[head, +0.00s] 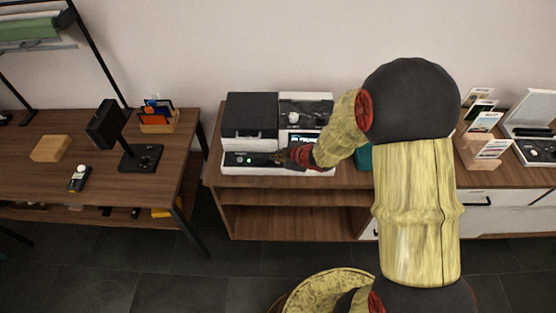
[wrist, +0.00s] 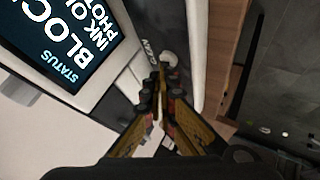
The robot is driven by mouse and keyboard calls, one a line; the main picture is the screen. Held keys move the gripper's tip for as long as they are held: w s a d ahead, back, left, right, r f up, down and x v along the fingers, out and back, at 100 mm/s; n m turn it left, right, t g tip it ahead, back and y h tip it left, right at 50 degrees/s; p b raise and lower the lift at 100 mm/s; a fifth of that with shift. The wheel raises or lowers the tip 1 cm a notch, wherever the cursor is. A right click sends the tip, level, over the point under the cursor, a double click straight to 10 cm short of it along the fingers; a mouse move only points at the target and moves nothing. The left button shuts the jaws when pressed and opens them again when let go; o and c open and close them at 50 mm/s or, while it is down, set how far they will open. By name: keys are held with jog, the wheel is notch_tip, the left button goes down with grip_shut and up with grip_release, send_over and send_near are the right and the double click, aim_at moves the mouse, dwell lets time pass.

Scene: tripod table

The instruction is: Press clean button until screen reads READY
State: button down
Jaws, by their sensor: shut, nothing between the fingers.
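A printer-like machine (head: 246,128) stands on the wooden cabinet, with a dark lid and a white body. Its lit screen (wrist: 62,38) fills the upper left of the wrist view; it reads STATUS and a cut-off word starting BLOC, with cut-off lines below starting INK and PHOTO. In the head view the screen (head: 304,137) is small and unreadable. A round pale button (wrist: 169,58) sits on the dark front panel beside a small, hard-to-read label. My gripper (wrist: 160,76) is shut and empty, its tips right at the button; I cannot tell whether they touch. My gripper (head: 287,157) partly covers the panel in the head view.
A green light (head: 249,160) shows on the panel's left. A desk (head: 60,185) with a dark stand (head: 140,157) is at the left. Card holders (head: 483,152) stand right of my arm. Open shelves (head: 290,205) lie below the machine.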

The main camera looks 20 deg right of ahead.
aim_at(277, 162)
jog(key=shift+f, duration=0.2)
dwell(0.5)
jog(key=shift+r+p, duration=0.8)
jog(key=shift+r, duration=0.1)
notch_tip(277, 162, up, 5)
jog(key=p, duration=0.5)
dwell(0.6)
